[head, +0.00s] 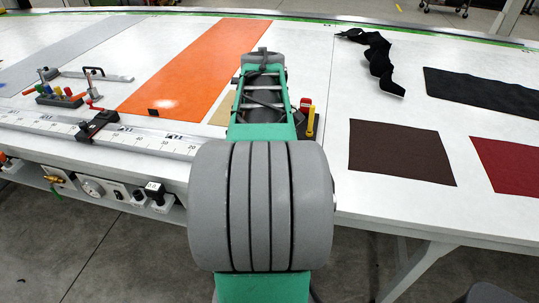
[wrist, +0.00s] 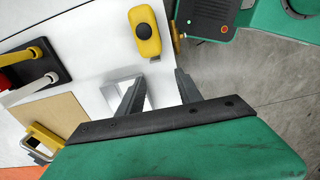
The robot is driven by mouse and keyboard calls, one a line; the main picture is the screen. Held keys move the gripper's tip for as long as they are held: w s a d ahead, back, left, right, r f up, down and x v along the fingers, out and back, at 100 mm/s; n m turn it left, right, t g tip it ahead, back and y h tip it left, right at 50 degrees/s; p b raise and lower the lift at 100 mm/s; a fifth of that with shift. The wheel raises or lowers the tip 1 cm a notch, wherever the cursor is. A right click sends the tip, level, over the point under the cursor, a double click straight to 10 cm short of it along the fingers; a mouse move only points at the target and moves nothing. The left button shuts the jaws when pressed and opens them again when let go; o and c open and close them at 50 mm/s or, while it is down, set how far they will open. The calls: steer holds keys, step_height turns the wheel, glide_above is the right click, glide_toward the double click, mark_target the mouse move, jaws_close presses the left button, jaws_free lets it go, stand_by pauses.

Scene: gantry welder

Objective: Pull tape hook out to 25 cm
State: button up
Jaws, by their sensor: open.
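My gripper (wrist: 160,76) is open in the wrist view, its two dark fingers apart with no object clearly held. A pale metal-looking frame (wrist: 149,92) shows between and beside the fingers; I cannot tell if they touch it. A yellow rounded body with a dark round face (wrist: 145,32) lies just beyond the fingertips and looks like a tape measure. In the head view my arm hides the fingers and this spot.
A long ruler (head: 150,140) with a black stop (head: 98,125) runs along the table's front edge. A yellow-and-red item (head: 310,122) stands right of my arm. A brown sheet (head: 400,152) and a red sheet (head: 512,165) lie farther right. An orange strip (head: 205,65) lies behind.

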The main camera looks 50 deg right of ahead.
steer(key=shift+s+d+r, duration=0.3)
steer(key=shift+s+d, duration=0.3)
step_height(320, 180, down, 8)
steer(key=shift+w+r, duration=0.1)
steer(key=shift+r, duration=0.05)
jaws_close()
stand_by(1.0)
